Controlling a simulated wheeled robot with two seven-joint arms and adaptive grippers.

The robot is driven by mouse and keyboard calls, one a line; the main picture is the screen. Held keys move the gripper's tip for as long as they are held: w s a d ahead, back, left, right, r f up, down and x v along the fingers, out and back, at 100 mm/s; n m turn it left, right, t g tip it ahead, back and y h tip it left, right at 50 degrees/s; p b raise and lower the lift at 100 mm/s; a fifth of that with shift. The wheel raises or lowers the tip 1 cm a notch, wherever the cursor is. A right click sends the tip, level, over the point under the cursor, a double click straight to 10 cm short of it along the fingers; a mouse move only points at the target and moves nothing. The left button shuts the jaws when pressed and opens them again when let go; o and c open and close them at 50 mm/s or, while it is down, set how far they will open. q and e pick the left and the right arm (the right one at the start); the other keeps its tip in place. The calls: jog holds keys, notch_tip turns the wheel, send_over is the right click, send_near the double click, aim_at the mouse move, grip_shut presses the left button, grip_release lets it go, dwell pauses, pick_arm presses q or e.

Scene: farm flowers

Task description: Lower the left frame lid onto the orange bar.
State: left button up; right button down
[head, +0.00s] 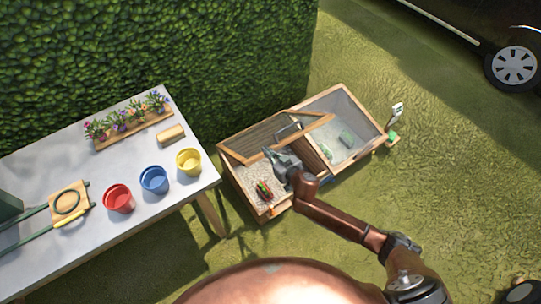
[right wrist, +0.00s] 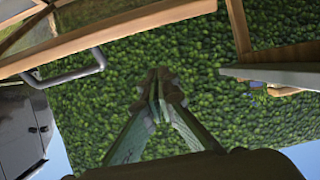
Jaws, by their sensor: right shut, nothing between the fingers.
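The wooden cold frame stands on the grass in the head view. Its left frame lid (head: 246,159) is raised and tilted back, leaving the left compartment open at the front. The lid's wooden edge (right wrist: 130,32) and its grey handle (right wrist: 78,72) cross the upper part of the right wrist view. A small orange piece, seemingly the orange bar (head: 272,211), shows at the front of the box; most of it is hidden. My right gripper (head: 270,154) is shut and empty over the left compartment, close to the lid's front edge. Whether it touches the lid is unclear. My left gripper is not in view.
The right lid (head: 352,110) lies over the right compartment. A red and green item (head: 263,190) lies in the left compartment. A table (head: 150,225) with red, blue and yellow pots stands at left.

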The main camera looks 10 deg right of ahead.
aim_at(263, 155)
jog(key=b+x, duration=0.1)
jog(key=x, duration=0.4)
jog(key=shift+w+a+f+b, duration=0.1)
jog(key=shift+w+f+b, duration=0.2)
jog(key=shift+f+b, duration=0.1)
jog(key=shift+s+d+f+b, duration=0.2)
jog(key=shift+s+f, duration=0.15)
jog(key=shift+f, duration=0.15)
jog(key=shift+s+d+f+b, duration=0.1)
jog(key=shift+s+f+b, duration=0.05)
jog(key=shift+s+f, duration=0.25)
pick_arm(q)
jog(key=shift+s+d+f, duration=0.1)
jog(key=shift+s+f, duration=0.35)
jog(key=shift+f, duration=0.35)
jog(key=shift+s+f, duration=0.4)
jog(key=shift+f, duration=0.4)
pick_arm(e)
jog(key=shift+s+d+f, duration=0.15)
jog(key=shift+s+f, duration=0.25)
jog(key=shift+s, duration=0.1)
jog(key=shift+f, duration=0.1)
